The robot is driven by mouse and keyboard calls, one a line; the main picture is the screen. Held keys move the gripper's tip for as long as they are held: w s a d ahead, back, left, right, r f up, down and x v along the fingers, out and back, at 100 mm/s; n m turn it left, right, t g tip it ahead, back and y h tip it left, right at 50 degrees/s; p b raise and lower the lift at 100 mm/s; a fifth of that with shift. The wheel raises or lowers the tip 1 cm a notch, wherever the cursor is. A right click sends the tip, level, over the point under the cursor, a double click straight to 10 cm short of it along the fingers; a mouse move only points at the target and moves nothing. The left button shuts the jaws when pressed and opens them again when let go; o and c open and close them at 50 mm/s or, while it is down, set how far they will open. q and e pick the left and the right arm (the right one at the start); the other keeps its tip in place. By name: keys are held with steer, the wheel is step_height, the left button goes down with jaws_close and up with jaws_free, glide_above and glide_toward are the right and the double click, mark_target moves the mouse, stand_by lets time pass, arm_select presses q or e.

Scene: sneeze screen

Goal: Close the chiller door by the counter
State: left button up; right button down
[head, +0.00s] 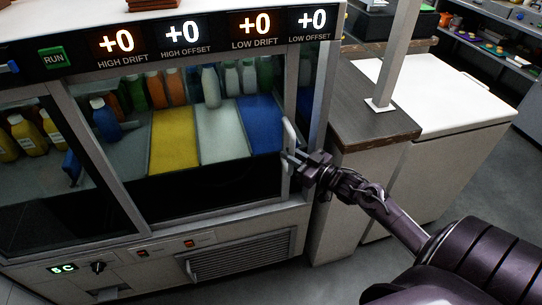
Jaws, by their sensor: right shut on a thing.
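The chiller (160,232) fills the left half of the head view, with a glass front and bottles on colored strips inside. The chiller door (200,205) has a vertical handle (289,133) at its right edge. My right gripper (297,160) is at that handle, shut on it, and the gripper's body hides the handle's lower part. I cannot tell whether the door stands slightly ajar. The wooden-topped counter (385,125) stands just right of the chiller. My left gripper is out of view.
A white post (396,55) rises from the counter. A white chest (455,95) stands behind the counter to the right. Shelves with small goods (490,45) are at the back right. The grey floor (345,280) shows in front.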

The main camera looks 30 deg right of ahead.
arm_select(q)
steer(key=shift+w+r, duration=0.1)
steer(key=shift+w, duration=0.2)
arm_select(e)
steer(key=shift+s+d, duration=0.25)
steer(key=shift+d, duration=0.55)
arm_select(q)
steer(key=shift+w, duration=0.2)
arm_select(e)
steer(key=c, duration=1.4)
jaws_free()
steer(key=shift+c, duration=0.2)
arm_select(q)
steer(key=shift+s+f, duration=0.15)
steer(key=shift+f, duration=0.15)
arm_select(e)
steer(key=v, duration=0.7)
steer(key=shift+s, duration=0.4)
steer(key=shift+d, duration=0.1)
